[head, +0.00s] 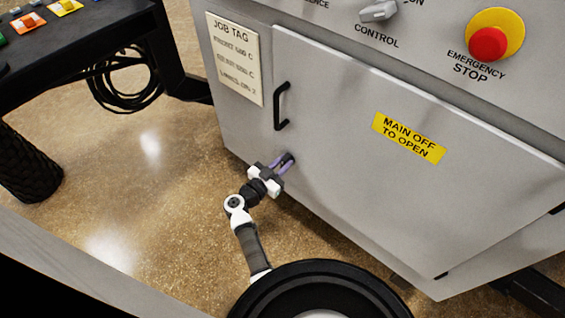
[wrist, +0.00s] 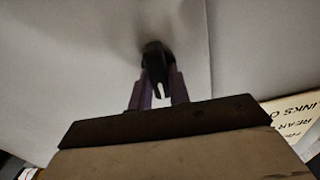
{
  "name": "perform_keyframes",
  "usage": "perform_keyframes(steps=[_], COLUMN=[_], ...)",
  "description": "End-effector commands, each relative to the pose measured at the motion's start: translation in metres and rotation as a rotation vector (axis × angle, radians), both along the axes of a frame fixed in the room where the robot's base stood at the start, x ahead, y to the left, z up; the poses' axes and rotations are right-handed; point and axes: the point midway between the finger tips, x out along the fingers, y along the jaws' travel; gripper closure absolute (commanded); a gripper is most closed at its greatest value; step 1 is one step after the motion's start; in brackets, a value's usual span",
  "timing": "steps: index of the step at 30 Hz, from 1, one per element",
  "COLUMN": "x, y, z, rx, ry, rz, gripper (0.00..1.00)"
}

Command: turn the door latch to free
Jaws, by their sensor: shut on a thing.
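The grey cabinet door (head: 345,125) fills much of the head view, with a black pull handle (head: 282,106) near its left edge. My gripper (head: 287,162) is at the door's lower left, below that handle. Its purple fingers are shut on a small dark latch, which they mostly hide in the head view. In the wrist view the black latch (wrist: 154,58) shows between the fingers of my gripper (wrist: 158,85), against the pale door panel. A seam runs just right of it there. I cannot tell the latch's exact turn angle.
A yellow "MAIN OFF TO OPEN" label (head: 409,137) is on the door. Above are a grey control knob (head: 379,11) and a red emergency stop button (head: 487,44). A job tag (head: 235,58) hangs left of the door. A dark table (head: 75,45) stands at left; the floor between is clear.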

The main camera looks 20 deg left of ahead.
Motion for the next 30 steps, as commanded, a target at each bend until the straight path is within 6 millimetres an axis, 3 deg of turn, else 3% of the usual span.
perform_keyframes(steps=[30], x=[-0.0012], y=[-0.0061], z=[-0.0047], rx=[0.852], ry=[-0.310], rz=[-0.004], gripper=[1.00])
